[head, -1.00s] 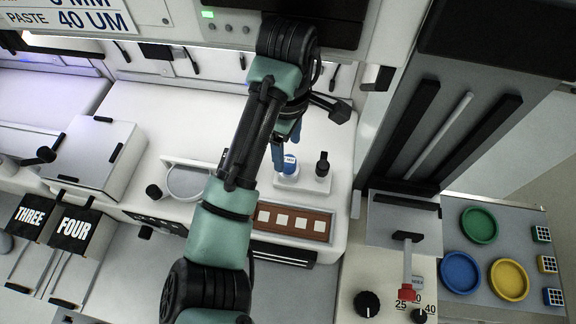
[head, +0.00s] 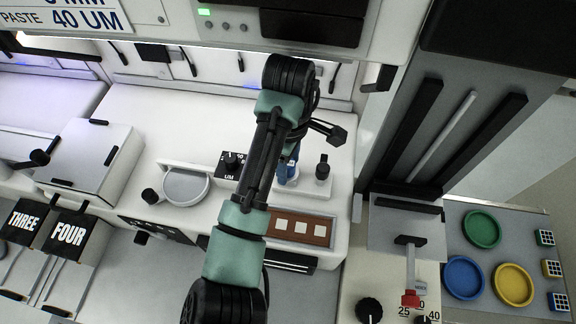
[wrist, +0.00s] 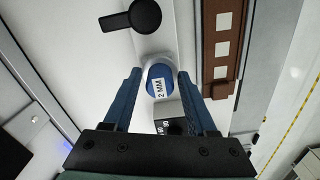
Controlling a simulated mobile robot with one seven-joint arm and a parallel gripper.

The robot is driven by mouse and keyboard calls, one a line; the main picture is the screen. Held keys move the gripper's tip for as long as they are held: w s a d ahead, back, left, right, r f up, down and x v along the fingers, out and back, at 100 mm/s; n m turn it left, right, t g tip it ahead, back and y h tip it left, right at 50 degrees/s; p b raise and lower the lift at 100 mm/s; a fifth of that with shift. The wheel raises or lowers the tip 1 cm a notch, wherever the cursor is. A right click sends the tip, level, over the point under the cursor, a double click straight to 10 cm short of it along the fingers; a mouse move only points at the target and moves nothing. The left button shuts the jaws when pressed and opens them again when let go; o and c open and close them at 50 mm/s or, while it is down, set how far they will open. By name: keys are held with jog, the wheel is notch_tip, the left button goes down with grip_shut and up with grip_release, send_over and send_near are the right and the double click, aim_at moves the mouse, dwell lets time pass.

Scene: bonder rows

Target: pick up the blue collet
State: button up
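The blue collet (wrist: 158,88), labelled 2 MM, stands in a white holder between my fingertips in the wrist view. In the head view the collet (head: 284,174) shows only in part, beside my forearm. My gripper (wrist: 159,73) has two blue fingers spread wide, one on each side of the collet. A gap shows between the collet and each finger, at least at the tips. In the head view my gripper (head: 293,152) is mostly hidden behind my arm.
A black-topped post (head: 322,168) stands just right of the collet. A brown strip with white squares (head: 299,229) lies in front. Green, blue and yellow discs (head: 482,229) lie far right.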

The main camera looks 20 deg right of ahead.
grip_shut()
